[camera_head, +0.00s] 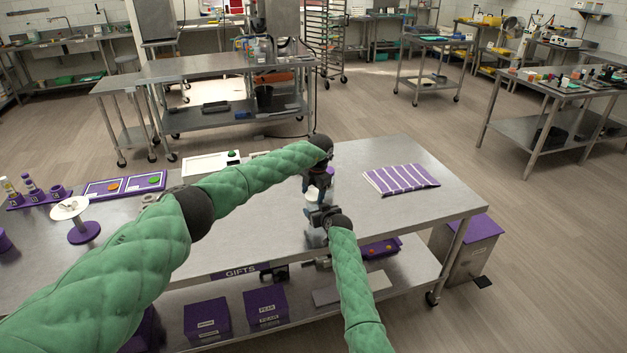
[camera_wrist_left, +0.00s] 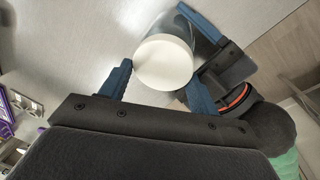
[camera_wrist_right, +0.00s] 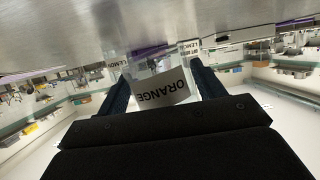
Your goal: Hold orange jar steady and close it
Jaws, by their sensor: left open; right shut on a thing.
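My left gripper (camera_wrist_left: 157,77) is above, pointing down, open, with one blue finger on each side of the lid. In the head view the jar (camera_head: 312,193) is small and partly hidden by both grippers (camera_head: 317,181).
A striped purple cloth (camera_head: 401,179) lies on the steel table to the right. A purple-based stand (camera_head: 84,232), a purple tray (camera_head: 125,184) and a white board (camera_head: 205,165) are at the left. The tabletop right of the jar is mostly clear. Purple boxes (camera_head: 207,320) sit below.

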